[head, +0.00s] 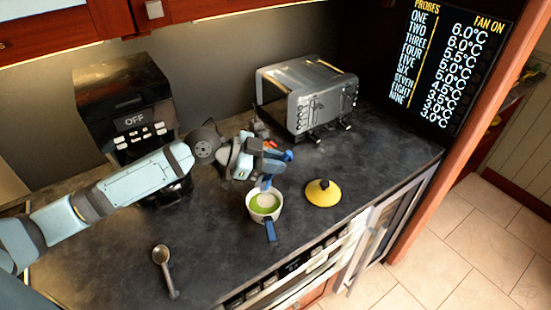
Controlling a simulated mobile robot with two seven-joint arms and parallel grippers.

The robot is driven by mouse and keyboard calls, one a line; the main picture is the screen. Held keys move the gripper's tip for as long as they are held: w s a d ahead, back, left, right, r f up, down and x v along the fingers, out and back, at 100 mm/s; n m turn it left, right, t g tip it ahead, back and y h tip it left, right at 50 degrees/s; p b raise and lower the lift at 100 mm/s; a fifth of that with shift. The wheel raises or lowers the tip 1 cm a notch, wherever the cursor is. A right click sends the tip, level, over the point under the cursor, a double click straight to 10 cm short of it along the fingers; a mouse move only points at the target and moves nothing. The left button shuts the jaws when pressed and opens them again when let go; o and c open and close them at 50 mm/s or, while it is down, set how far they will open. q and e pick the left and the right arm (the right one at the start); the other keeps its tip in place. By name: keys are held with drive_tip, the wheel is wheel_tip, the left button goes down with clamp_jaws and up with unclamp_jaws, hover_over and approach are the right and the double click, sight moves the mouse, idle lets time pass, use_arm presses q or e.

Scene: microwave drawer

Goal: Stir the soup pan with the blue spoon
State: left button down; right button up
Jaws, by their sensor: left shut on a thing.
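The small white soup pan (251,207) stands on the dark counter, with green soup and a paler patch inside. Its blue handle points toward the counter's front edge. My left gripper (272,162) is just behind and above the pan, shut on the blue spoon (266,183). The spoon hangs down from the gripper toward the pan's back rim. Its lower end looks to be at or inside the pan; I cannot tell whether it touches the soup. My right gripper is not in view.
A metal spoon (162,256) lies front left. A silver toaster (300,95) and a black machine (125,100) reading OFF stand behind. The dark counter (215,225) is clear left of the pan.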

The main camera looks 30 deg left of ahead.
use_arm(q)
drive_tip(key=shift+f+b, duration=1)
drive_tip(key=shift+f, duration=0.6)
drive_tip(key=shift+f+b, duration=1.65)
drive_tip(key=shift+f, duration=0.25)
